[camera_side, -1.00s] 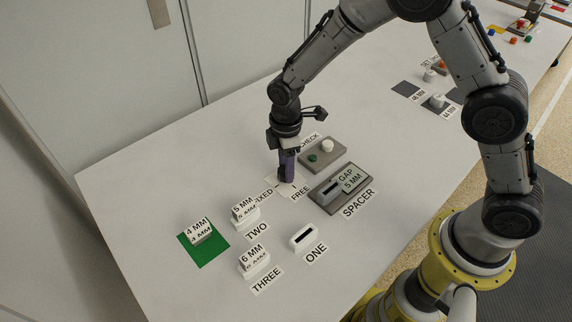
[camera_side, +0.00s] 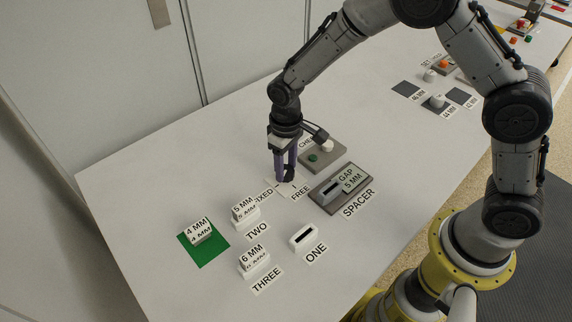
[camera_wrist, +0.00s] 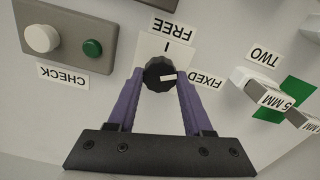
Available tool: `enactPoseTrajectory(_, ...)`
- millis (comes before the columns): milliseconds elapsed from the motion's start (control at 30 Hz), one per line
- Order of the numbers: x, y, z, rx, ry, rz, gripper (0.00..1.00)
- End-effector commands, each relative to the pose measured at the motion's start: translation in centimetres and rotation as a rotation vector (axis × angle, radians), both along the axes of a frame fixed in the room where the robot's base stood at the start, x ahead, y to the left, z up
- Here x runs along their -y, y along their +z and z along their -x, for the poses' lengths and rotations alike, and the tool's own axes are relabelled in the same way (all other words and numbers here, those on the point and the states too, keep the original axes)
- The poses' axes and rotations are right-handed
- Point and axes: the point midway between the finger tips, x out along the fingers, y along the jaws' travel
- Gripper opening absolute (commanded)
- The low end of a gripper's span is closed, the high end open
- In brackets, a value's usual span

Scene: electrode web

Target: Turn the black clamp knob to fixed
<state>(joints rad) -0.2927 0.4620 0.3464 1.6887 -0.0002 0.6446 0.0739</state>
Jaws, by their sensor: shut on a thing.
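The black clamp knob (camera_wrist: 153,70) sits on a white plate (camera_wrist: 150,46) in the wrist view. Its white pointer mark points right, toward the FIXED label (camera_wrist: 206,78). The FREE label (camera_wrist: 172,26) is above the knob, beside a short tick line. My gripper (camera_wrist: 160,76) has its two purple fingers on either side of the knob, shut on it. In the side view my gripper (camera_side: 285,176) points straight down at the plate, and the fingers hide much of the knob.
A grey CHECK box (camera_side: 324,156) with white and green buttons stands close behind the gripper. The grey spacer unit (camera_side: 330,203), reading GAP 5 MM, is to the right. White spacer blocks (camera_side: 245,212) and a green pad (camera_side: 208,254) are in front.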

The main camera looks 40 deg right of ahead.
Motion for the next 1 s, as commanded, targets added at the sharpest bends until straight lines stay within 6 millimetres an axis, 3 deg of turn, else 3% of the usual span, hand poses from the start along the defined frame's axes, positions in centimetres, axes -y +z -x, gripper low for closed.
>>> enactPoseTrajectory(500,-0.01,0.05,0.0,0.0,-0.39,0.0,0.0)
enactPoseTrajectory(1000,-0.02,0.05,-0.01,0.0,-0.498,0.0,0.0)
